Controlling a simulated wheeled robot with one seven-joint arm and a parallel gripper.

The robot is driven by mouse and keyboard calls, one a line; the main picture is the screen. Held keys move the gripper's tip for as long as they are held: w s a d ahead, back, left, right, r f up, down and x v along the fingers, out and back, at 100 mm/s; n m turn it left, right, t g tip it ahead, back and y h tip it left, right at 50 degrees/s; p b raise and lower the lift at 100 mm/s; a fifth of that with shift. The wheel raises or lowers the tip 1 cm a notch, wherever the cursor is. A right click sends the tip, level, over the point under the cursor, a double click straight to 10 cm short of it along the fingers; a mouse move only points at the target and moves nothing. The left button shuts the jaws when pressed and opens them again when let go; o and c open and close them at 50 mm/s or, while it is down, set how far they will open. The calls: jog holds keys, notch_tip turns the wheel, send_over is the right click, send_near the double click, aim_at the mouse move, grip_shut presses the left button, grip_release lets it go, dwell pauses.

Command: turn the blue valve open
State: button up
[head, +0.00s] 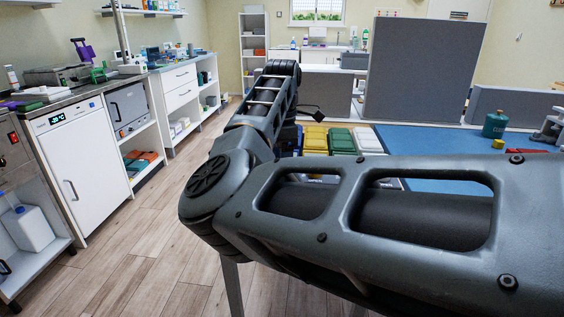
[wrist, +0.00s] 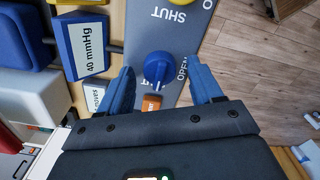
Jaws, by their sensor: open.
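The blue valve (wrist: 159,66) is a round knob with a narrow grip on a grey panel (wrist: 176,35) in the wrist view. The panel reads SHUT above the knob and OPEN to its right, the lettering turned in the picture. A pale mark by the knob's lower edge points toward the bottom of the picture, at neither word. My gripper (wrist: 162,72) is open, one blue finger on each side of the knob. I see gaps between fingers and knob; depth is hard to tell. In the head view my arm fills the front, and I cannot make out the valve.
In the wrist view, a blue-framed 40 mmHg sign (wrist: 88,45) stands left of the panel. An orange piece (wrist: 152,103) lies below the knob. In the head view, a blue-topped table (head: 420,142) holds a green bottle (head: 494,124). Wooden floor (head: 150,220) is open at left.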

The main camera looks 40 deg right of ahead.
jog(key=shift+f, duration=0.2)
jog(key=shift+c, duration=0.3)
jog(key=c, duration=1)
